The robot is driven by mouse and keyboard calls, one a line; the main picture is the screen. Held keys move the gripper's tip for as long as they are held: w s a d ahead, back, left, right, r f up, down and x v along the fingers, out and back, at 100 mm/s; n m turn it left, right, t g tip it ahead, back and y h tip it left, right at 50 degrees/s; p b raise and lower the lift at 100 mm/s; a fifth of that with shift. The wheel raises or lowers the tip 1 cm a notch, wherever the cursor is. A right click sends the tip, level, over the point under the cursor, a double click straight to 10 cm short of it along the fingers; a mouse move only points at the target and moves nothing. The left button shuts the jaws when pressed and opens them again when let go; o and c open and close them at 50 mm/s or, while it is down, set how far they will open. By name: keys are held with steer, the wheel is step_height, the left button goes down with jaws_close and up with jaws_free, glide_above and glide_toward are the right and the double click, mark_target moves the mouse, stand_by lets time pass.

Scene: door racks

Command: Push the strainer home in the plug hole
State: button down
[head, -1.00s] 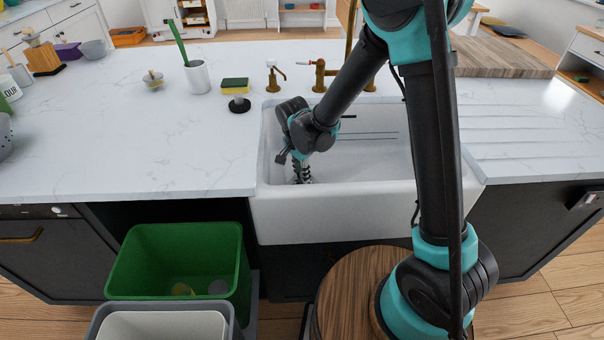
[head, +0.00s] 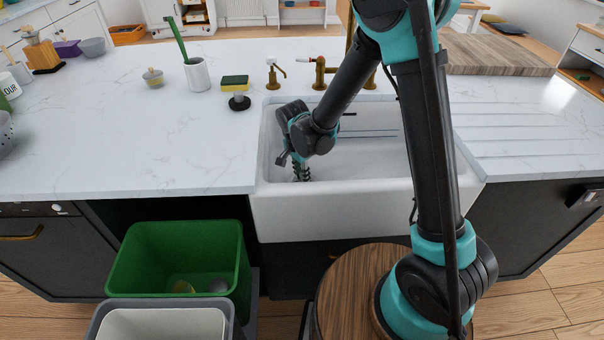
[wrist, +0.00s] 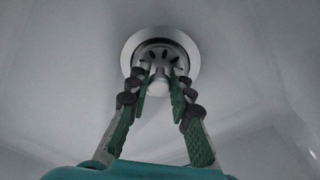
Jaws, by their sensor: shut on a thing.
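The white sink (head: 350,205) is let into the worktop, and my gripper (head: 301,175) reaches down into its left part. In the wrist view the metal strainer (wrist: 158,55), with dark slots and a pale round knob, lies within the bright ring of the plug hole (wrist: 190,44). My gripper (wrist: 161,82) is shut on the strainer's knob, with one finger on each side. I cannot tell how deep the strainer sits. In the head view the strainer and plug hole are hidden by the sink's front wall and my gripper.
A brass tap (head: 319,72) stands behind the sink. A yellow and green sponge (head: 235,82) and a dark round stopper-like thing (head: 239,102) lie on the worktop left of it. A green bin (head: 178,250) stands below at the left. The sink's right part is clear.

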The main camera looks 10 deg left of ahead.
steer(key=shift+f, duration=0.45)
steer(key=c, duration=1.3)
jaws_free()
steer(key=r, duration=0.8)
steer(key=s+a+r, duration=0.1)
steer(key=r, duration=0.3)
steer(key=shift+s, duration=0.1)
